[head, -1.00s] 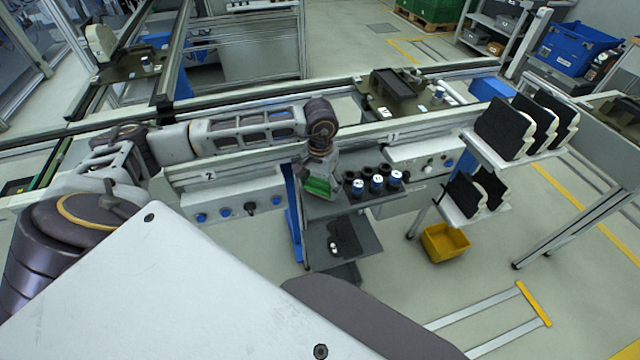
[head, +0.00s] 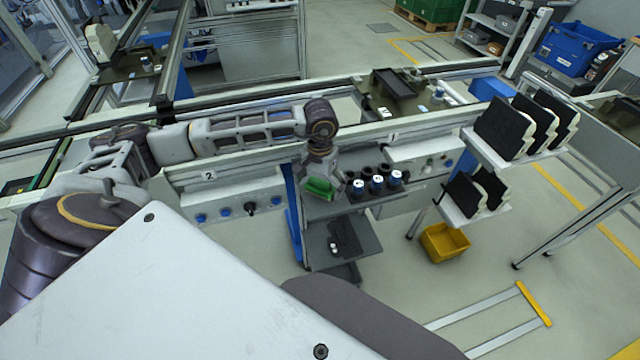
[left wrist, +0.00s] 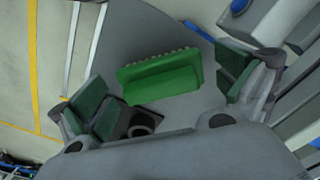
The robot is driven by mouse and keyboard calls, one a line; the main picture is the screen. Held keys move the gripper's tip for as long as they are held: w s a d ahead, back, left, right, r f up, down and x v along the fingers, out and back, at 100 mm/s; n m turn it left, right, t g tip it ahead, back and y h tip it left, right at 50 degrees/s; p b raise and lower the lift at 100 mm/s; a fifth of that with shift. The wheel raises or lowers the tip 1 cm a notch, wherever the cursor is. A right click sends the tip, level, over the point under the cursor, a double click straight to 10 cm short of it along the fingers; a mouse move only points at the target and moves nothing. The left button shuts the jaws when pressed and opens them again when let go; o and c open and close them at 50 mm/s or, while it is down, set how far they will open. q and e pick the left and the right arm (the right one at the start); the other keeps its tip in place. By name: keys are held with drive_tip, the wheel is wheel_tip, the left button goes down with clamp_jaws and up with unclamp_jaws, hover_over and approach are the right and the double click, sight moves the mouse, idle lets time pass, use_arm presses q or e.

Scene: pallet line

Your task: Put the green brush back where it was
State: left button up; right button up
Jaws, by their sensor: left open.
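The green brush (head: 318,187) is at the left end of the grey top shelf (head: 350,207) of a small stand. In the left wrist view the brush (left wrist: 160,77) lies over the grey surface, its bristle edge along one long side. My left gripper (head: 321,180) is above it, pointing down. In the left wrist view its green-padded fingers (left wrist: 168,95) are wide apart, one on each side of the brush, with gaps between pads and brush. My right gripper is not in view.
Several dark round holders stand right of the brush, some holding blue-and-white cans (head: 377,184). A lower shelf (head: 340,243) carries small items. A white rack with black pads (head: 505,130) and a yellow bin (head: 444,242) are to the right. A conveyor rail runs behind.

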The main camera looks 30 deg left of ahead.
sight(320, 181)
use_arm(q)
drive_tip(key=shift+r, duration=0.5)
wheel_tip(320, 181, up, 5)
drive_tip(key=shift+f+b, duration=0.15)
drive_tip(key=shift+b, duration=0.2)
wheel_tip(320, 181, up, 5)
drive_tip(key=shift+f, duration=0.2)
drive_tip(key=shift+r, duration=0.9)
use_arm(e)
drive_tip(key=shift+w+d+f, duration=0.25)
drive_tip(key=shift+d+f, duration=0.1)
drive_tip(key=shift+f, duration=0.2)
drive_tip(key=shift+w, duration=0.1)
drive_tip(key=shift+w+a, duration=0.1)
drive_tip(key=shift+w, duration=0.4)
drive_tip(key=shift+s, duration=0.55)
